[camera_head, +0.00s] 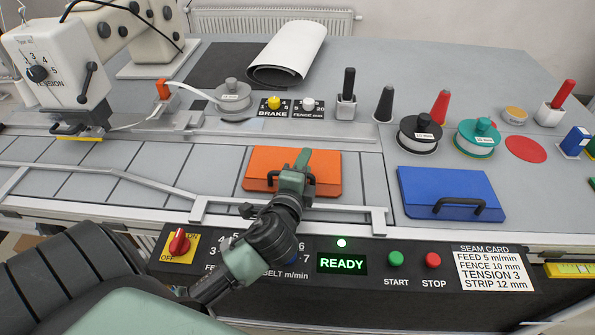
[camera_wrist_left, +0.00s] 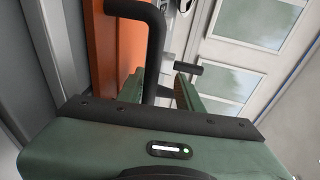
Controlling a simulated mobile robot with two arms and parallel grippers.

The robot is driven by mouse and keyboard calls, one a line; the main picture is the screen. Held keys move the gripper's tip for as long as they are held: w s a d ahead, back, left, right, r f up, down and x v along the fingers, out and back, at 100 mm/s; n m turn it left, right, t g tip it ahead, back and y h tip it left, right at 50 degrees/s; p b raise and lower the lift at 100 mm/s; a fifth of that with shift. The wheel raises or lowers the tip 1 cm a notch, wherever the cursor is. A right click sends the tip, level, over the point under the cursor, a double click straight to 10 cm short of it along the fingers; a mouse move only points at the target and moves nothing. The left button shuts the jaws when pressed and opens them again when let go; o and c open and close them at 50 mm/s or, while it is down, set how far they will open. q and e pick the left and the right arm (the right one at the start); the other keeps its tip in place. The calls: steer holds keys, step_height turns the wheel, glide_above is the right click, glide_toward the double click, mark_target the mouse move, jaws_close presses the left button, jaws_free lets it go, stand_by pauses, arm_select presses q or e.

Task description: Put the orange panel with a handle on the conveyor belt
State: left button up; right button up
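The orange panel (camera_head: 328,166) lies flat behind the front rail, at the right end of the grey segmented conveyor belt (camera_head: 150,160). The head view does not make clear what is under it. Its black handle (camera_head: 271,179) is on the near side, partly hidden by my left gripper (camera_head: 302,160). In the left wrist view the orange panel (camera_wrist_left: 103,50) is at the left, and the black handle (camera_wrist_left: 156,45) reaches down between the fingers of my left gripper (camera_wrist_left: 160,92). A gap shows between those fingers, so it looks open around the handle. My right gripper is out of view.
A blue panel (camera_head: 450,186) with a black handle lies to the right. A metal rail (camera_head: 330,207) runs along the front, above the control box (camera_head: 420,285) with READY lit.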

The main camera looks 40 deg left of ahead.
arm_select(q)
steer(key=b+v, duration=0.1)
steer(key=v, duration=0.8)
steer(key=shift+s+d+r+b, duration=0.1)
steer(key=shift+s+d+b, duration=0.05)
steer(key=shift+s+b, duration=0.25)
steer(key=shift+s+d+r, duration=0.1)
steer(key=shift+s+r, duration=0.05)
steer(key=shift+s, duration=0.2)
